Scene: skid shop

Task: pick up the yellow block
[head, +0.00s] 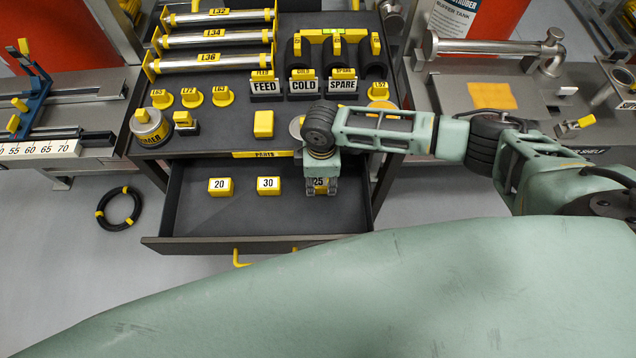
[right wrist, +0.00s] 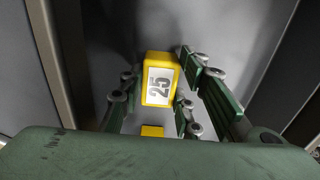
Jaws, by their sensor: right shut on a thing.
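A yellow block labelled 25 (head: 320,188) is at the right side of the open drawer (head: 190,225), mostly covered by my right gripper (head: 321,180) in the head view. The right wrist view shows this block (right wrist: 160,80) between the green fingers, its white label facing the camera. The right gripper is shut on it, low in the drawer; I cannot tell whether the block touches the drawer floor. Yellow blocks labelled 20 (head: 220,187) and 30 (head: 268,186) stand to its left. A plain yellow block (head: 263,124) is on the bench top above the drawer. My left gripper is not in view.
The bench top holds FEED (head: 265,86), COLD (head: 303,84) and SPARE (head: 343,84) holders and several yellow knobs. The drawer walls surround the gripper closely on the right. A black ring (head: 119,208) lies on the floor at left.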

